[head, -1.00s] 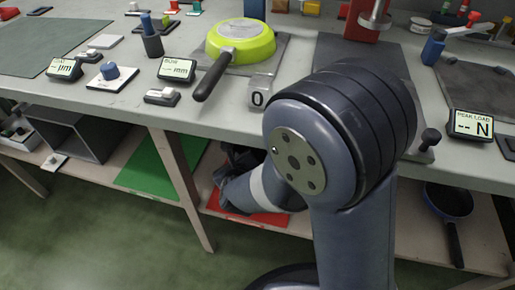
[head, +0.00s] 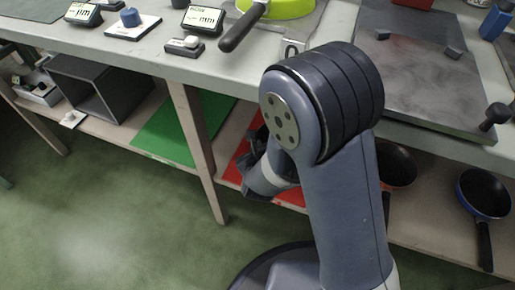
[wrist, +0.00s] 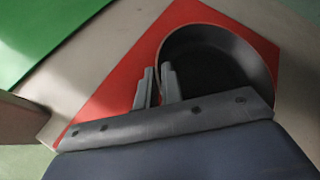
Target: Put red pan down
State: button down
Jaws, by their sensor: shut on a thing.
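My gripper (wrist: 156,84) is shut at the near left edge of a dark-bottomed pan (wrist: 212,62) in the wrist view. The pan lies over a flat red panel (wrist: 110,102), near its right edge. Its outer colour is hard to tell there, and whether it rests on the panel or is just above it is unclear. In the head view my gripper (head: 258,184) is low, under the bench top at the red panel (head: 234,168), partly dark and hard to make out. The held pan is mostly hidden there by my arm.
A red-rimmed pan (head: 397,166) and a blue pan (head: 484,192) are on the lower shelf to the right. A green panel (head: 178,132) lies left of the red one, past a table leg (head: 197,150). A lime pan (head: 285,8) is on the bench top above.

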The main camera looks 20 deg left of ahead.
jog(key=shift+r, duration=0.1)
jog(key=c, duration=1.6)
grip_release()
jog(key=shift+o, duration=0.2)
jog(key=shift+s+r, duration=0.1)
jog(key=shift+r, duration=0.05)
jog(key=p+v, duration=0.3)
jog(key=v, duration=0.8)
jog(key=shift+s+d, duration=0.2)
jog(key=shift+s, duration=0.1)
